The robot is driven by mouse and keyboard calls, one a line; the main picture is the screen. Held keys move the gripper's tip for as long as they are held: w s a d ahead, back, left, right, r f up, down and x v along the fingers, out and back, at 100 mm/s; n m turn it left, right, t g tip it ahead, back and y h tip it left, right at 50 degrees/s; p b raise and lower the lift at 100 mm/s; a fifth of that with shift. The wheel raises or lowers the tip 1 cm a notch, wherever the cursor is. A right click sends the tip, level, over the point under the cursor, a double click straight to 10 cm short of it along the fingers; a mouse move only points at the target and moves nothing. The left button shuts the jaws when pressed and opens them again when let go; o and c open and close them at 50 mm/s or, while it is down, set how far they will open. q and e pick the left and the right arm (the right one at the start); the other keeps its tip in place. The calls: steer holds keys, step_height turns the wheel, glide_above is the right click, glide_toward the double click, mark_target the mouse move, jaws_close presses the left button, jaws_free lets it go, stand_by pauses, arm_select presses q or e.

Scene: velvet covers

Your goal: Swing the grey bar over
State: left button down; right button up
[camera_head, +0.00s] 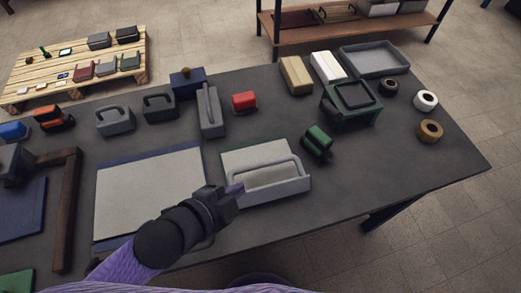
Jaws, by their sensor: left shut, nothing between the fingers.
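A light grey bar (290,189) with a raised loop-like frame lies along the front of a small pale board (240,155), near the middle front of the table. I cannot make out its hinge. My left gripper (237,189) comes in from the lower left and is shut and empty. My right gripper is not in view.
A large pale panel with blue edges (150,190) lies left of the bar. A green roll-like object (318,140) stands at its right. Behind are a grey long-handled block (210,112), a red block (244,101) and a green frame (350,105). The table's right front is clear.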

mark_target(262, 166)
arm_select(q)
steer(key=b+x, duration=0.3)
steer(key=x, duration=0.6)
steer(key=shift+w+d+f+b, duration=0.1)
steer(key=shift+d+f+b, duration=0.25)
steer(key=shift+b, duration=0.05)
steer(key=shift+w+a+f+b, duration=0.25)
steer(key=shift+w+f+b, duration=0.05)
steer(key=shift+w+f, duration=0.15)
steer(key=shift+w+a+f+b, duration=0.2)
steer(key=shift+w+f+b, duration=0.15)
steer(key=shift+f, duration=0.15)
steer(key=shift+w+a+f, duration=0.15)
steer(key=shift+w+f, duration=0.1)
steer(key=shift+w, duration=0.15)
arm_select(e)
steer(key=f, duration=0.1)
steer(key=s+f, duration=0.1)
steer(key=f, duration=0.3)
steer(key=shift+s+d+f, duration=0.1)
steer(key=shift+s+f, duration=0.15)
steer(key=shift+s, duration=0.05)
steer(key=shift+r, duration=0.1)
arm_select(q)
steer(key=shift+w+a+f+n+g, duration=0.2)
steer(key=shift+w+f+n+g, duration=0.15)
steer(key=shift+w+f, duration=0.25)
steer(key=shift+r, duration=0.1)
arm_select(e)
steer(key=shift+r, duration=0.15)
